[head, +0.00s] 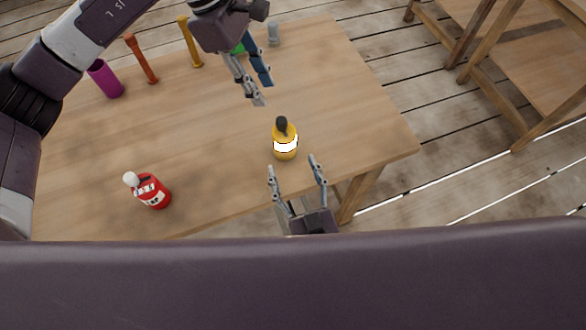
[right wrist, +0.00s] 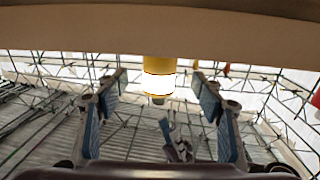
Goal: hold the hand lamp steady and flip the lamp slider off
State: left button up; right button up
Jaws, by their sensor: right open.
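The hand lamp (head: 284,149) is a yellow cylinder with a bright white band and a dark top. It stands upright near the table's right front edge. In the right wrist view the lamp (right wrist: 159,66) appears upside down between the fingers. My right gripper (head: 295,164) is open just in front of the lamp, its fingers pointing at it and not closed on it. My left gripper (head: 262,93) hangs behind and above the lamp, its fingertips apart and empty. The lamp slider cannot be made out.
On the wooden table (head: 215,130) are a red bottle (head: 154,193) with a white top, a magenta cup (head: 106,80), an orange-brown post (head: 141,60), a yellow post (head: 190,42) and a grey piece (head: 273,34). A green thing (head: 238,48) is partly hidden. The table's middle is clear.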

aim_at(288, 152)
jog(key=x, duration=0.7)
jog(key=shift+w, duration=0.35)
jog(key=shift+c, duration=0.2)
jog(key=c, duration=1.3)
pick_arm(q)
jog(key=shift+w+a+f, duration=0.1)
jog(key=shift+w+a, duration=0.1)
jog(key=shift+a, duration=0.05)
jog(key=c, duration=0.5)
pick_arm(e)
jog(key=shift+c, duration=0.2)
pick_arm(q)
jog(key=w+a+h, duration=0.1)
jog(key=a, duration=0.2)
jog(key=w+a+f+g+h, duration=0.1)
jog(key=a+h, duration=0.1)
jog(key=a, duration=0.1)
jog(key=w+a+f+g+h, duration=0.1)
jog(key=w+a, duration=0.1)
jog(key=a, duration=0.2)
jog(key=shift+f+m+h, duration=0.1)
jog(key=shift+m+h, duration=0.2)
grip_shut()
